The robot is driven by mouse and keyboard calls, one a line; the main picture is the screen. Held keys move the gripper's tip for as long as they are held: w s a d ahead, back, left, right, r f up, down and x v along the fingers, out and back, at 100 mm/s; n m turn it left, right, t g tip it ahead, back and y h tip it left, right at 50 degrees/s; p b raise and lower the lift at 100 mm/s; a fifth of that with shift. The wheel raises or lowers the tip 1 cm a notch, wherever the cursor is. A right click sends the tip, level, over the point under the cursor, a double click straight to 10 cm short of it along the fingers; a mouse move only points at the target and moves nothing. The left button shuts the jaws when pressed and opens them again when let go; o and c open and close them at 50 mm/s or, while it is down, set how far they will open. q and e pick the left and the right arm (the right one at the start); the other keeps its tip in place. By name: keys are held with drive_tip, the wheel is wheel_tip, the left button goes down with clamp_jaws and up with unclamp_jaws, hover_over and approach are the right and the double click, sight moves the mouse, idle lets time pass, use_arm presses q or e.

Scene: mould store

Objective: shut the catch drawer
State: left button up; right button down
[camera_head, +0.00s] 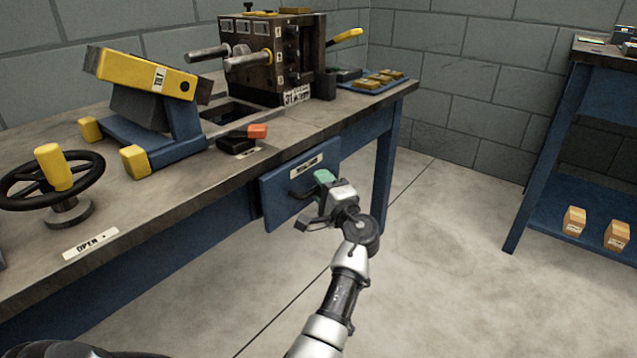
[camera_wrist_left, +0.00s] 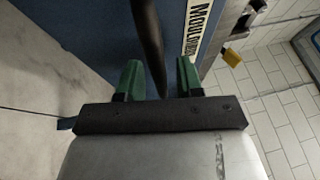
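The catch drawer (camera_head: 277,200) has a blue front under the bench top, with a white label and a dark bar handle (camera_head: 299,193). Its front appears to stand out a little from the blue bench frame. My left gripper (camera_head: 322,180), with green fingertips, is at the handle in the head view. In the left wrist view the handle (camera_wrist_left: 152,45) runs between the two spread fingers (camera_wrist_left: 160,80), with a gap visible on each side. The drawer front (camera_wrist_left: 90,35) fills the upper left behind it. The drawer's inside is hidden. My right gripper does not show.
The bench (camera_head: 130,225) carries a handwheel (camera_head: 55,180), a yellow-and-blue tilted fixture (camera_head: 150,100) and a dark mould block (camera_head: 275,60). A blue shelf unit (camera_head: 560,200) with small boxes stands at right. The floor (camera_head: 450,270) between them is clear.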

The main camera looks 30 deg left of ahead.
sight(308, 182)
use_arm(q)
clamp_jaws()
drive_tip(key=a, duration=0.4)
drive_tip(key=shift+w+a+r, duration=0.1)
drive_tip(key=shift+w+a, duration=0.05)
drive_tip(key=shift+a, duration=0.1)
unclamp_jaws()
idle(0.4)
